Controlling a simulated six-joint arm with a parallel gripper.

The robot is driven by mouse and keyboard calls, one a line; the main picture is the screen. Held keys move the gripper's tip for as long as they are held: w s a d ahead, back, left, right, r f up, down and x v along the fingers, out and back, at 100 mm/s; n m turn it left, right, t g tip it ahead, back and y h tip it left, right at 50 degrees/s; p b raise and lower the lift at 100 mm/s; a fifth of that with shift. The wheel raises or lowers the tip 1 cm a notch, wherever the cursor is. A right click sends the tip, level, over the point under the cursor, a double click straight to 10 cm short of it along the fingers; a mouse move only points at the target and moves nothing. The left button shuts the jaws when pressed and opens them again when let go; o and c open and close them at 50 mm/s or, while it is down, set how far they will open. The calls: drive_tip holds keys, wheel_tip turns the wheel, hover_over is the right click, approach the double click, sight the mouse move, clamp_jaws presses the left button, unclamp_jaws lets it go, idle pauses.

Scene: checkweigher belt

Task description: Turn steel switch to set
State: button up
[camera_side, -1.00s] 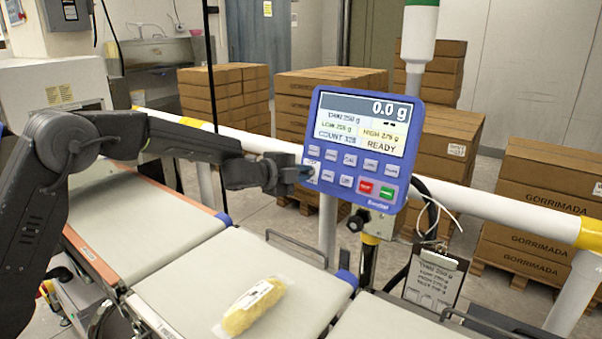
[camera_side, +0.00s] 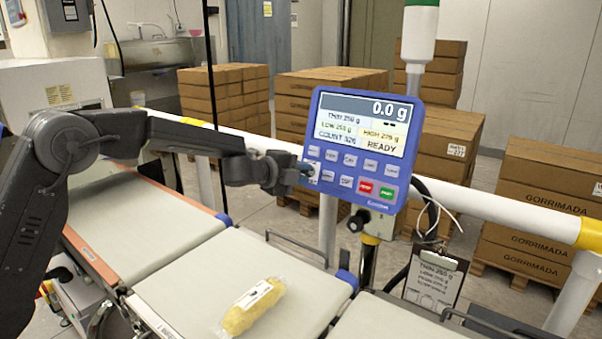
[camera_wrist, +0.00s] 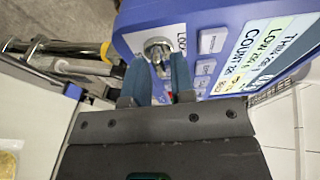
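The steel switch (camera_wrist: 158,48) is a small round metal switch with a short lever on the end of the blue weigher terminal (camera_wrist: 195,14). A white label with partly readable lettering sits beside it. In the wrist view the two blue fingers of my gripper (camera_wrist: 159,72) stand on either side of the lever, with a gap visible between them. In the side view my gripper (camera_side: 303,172) is at the terminal's left edge (camera_side: 312,125), and the switch is hidden or too small to make out. The terminal's screen shows 0.0 g and READY.
A wrapped yellow pack (camera_side: 252,307) lies on the weigher belt (camera_side: 190,290) below. A black knob (camera_side: 357,221) and a hanging clipboard (camera_side: 434,283) are under the terminal. A white and yellow rail (camera_side: 470,197) runs behind. Stacked cartons (camera_side: 540,195) stand at the back.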

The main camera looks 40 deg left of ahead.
drive_tip(key=shift+o, duration=1.1)
drive_tip(key=v, duration=1.3)
drive_tip(key=shift+s, duration=0.35)
drive_tip(key=shift+r, duration=0.1)
drive_tip(key=s+a+r+n+g+y, duration=0.1)
drive_tip(key=s+a+r+n+y, duration=0.15)
drive_tip(key=s+n+y, duration=0.6)
drive_tip(key=s+d+f+n+g+h, duration=0.2)
drive_tip(key=s+n, duration=0.4)
drive_tip(key=s, duration=0.5)
drive_tip(key=s+d+f+n+g+h, duration=0.2)
drive_tip(key=s+d+f+n+g, duration=0.1)
drive_tip(key=s, duration=0.8)
drive_tip(key=d+n+g, duration=0.1)
drive_tip(key=n+g, duration=0.1)
drive_tip(key=n, duration=0.1)
drive_tip(key=shift+s+g, duration=0.2)
drive_tip(key=shift+g, duration=0.1)
